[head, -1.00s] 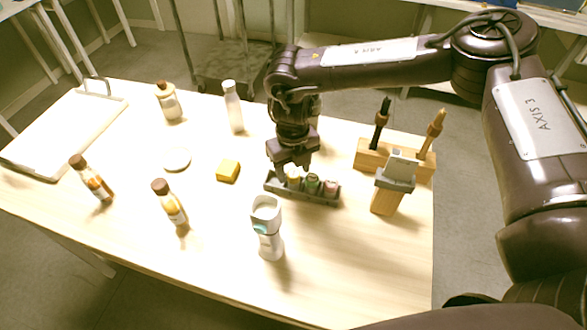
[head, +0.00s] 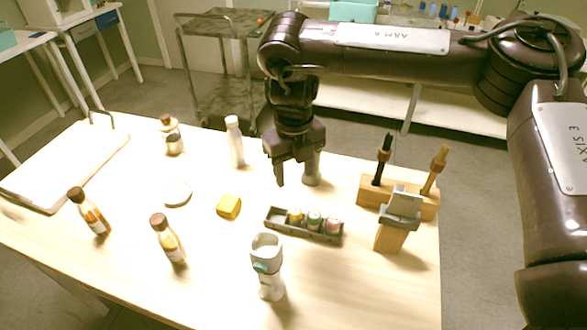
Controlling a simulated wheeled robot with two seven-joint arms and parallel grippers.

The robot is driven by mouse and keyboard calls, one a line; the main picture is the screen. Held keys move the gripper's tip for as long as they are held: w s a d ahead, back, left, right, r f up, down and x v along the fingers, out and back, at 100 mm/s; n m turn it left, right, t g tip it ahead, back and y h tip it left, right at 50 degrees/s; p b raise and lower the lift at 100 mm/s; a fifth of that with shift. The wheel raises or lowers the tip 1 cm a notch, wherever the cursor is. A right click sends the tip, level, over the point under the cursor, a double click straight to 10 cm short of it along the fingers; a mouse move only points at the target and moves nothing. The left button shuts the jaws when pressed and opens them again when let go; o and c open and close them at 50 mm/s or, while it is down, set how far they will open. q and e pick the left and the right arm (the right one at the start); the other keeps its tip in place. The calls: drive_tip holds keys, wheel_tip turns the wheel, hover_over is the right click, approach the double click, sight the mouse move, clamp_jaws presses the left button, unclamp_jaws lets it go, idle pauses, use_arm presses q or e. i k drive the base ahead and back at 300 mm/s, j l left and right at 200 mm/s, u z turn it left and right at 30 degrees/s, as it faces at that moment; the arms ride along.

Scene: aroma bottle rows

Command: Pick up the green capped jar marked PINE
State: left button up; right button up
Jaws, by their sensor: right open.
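The green capped jar (head: 314,220) stands in a dark narrow tray (head: 275,220), between a yellow capped jar (head: 295,215) and a pink capped jar (head: 333,226). The label on the green jar is too small to read. My right gripper (head: 295,180) is open, points down and hangs above and behind the tray, apart from the jars. No jar shows between its fingers. My left gripper is not in view.
A white and grey device (head: 268,268) stands in front of the tray. A wooden block with a grey top (head: 393,233) and a tool holder (head: 368,190) stand to the right. A yellow block (head: 229,206) lies left.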

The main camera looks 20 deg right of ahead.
sight(314, 222)
drive_tip(key=k, duration=1.5)
